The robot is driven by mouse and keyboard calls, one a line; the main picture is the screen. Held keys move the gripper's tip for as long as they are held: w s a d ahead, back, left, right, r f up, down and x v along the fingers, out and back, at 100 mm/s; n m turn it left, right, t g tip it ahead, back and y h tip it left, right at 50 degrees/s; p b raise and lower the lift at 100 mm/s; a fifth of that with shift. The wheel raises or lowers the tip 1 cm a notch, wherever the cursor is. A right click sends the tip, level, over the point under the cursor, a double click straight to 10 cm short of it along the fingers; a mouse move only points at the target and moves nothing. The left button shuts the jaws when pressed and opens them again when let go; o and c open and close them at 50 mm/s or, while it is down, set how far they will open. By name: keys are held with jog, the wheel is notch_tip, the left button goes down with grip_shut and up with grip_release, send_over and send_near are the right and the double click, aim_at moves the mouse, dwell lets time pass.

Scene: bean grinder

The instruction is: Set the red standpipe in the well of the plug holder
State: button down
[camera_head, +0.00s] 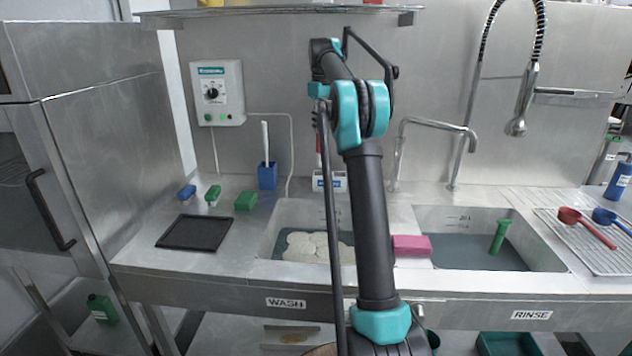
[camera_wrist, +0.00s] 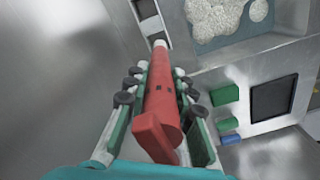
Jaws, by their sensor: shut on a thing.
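My gripper (camera_wrist: 160,78) is shut on the red standpipe (camera_wrist: 162,105), with a finger on each side of it in the wrist view. The standpipe's broad end is near the camera, and its pale tip points away towards the plug holder (camera_wrist: 153,27). The plug holder is a pale box with dark wells. The tip appears beside the holder's near end; I cannot tell its height or whether it touches. In the head view the holder (camera_head: 327,183) stands at the back wall behind the wash sink, partly hidden by my arm. A red sliver of the standpipe (camera_head: 318,148) shows above it.
The wash sink (camera_head: 268,240) has foam in it. A green standpipe (camera_head: 500,237) stands in the rinse sink. A pink sponge (camera_head: 411,245) lies between the sinks. A tap (camera_head: 398,150) rises right of the holder. Brushes, a blue cup (camera_head: 267,177) and a black tray (camera_head: 195,232) are left.

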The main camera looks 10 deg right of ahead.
aim_at(320, 149)
jog(key=f, duration=1)
jog(key=shift+w, duration=0.25)
jog(key=c, duration=1.3)
grip_release()
jog(key=shift+f, duration=0.1)
notch_tip(320, 149, up, 12)
jog(key=shift+r, duration=0.15)
